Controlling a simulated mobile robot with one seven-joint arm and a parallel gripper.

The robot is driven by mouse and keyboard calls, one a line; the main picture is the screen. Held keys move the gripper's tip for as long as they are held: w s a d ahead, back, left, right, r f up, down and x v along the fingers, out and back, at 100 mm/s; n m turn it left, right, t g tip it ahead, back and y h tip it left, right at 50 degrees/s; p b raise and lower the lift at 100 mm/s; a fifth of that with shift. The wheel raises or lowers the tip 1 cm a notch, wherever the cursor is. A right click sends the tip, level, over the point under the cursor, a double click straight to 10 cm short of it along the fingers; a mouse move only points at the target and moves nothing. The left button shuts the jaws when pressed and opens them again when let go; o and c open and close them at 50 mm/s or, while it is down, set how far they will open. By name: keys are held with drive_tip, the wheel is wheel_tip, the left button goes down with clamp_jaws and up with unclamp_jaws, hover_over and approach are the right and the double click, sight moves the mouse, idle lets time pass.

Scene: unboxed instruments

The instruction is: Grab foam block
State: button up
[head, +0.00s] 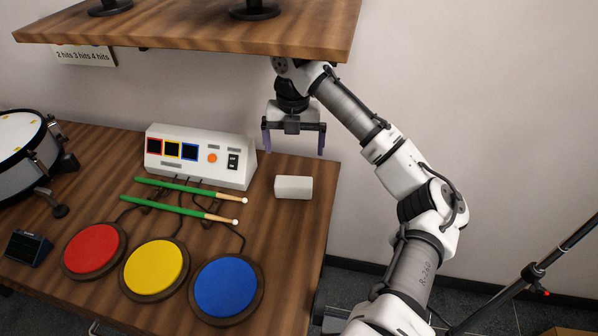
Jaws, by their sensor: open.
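The foam block (294,187) is a small whitish rectangular block. It lies on the wooden table near its right edge, to the right of the white control box. My gripper (293,148) is open and points down, with its two fingers spread apart. In the head view it appears just above the block, with nothing between the fingers. The gap in height and depth between the fingertips and the block is hard to judge from this one view.
A white control box (200,157) and two green drumsticks (185,207) are left of the block. Red (92,248), yellow (154,267) and blue (226,287) pads lie in front. A wooden shelf (200,30) overhangs my arm. A drum (22,150) stands far left.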

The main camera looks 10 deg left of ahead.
hover_over(294, 181)
wheel_tip(294, 181, down, 8)
drive_tip(key=shift+d+r, duration=0.1)
drive_tip(key=shift+f+p, duration=0.65)
drive_tip(key=shift+f, duration=2.3)
drive_tip(key=c, duration=0.7)
drive_tip(key=shift+r, duration=0.1)
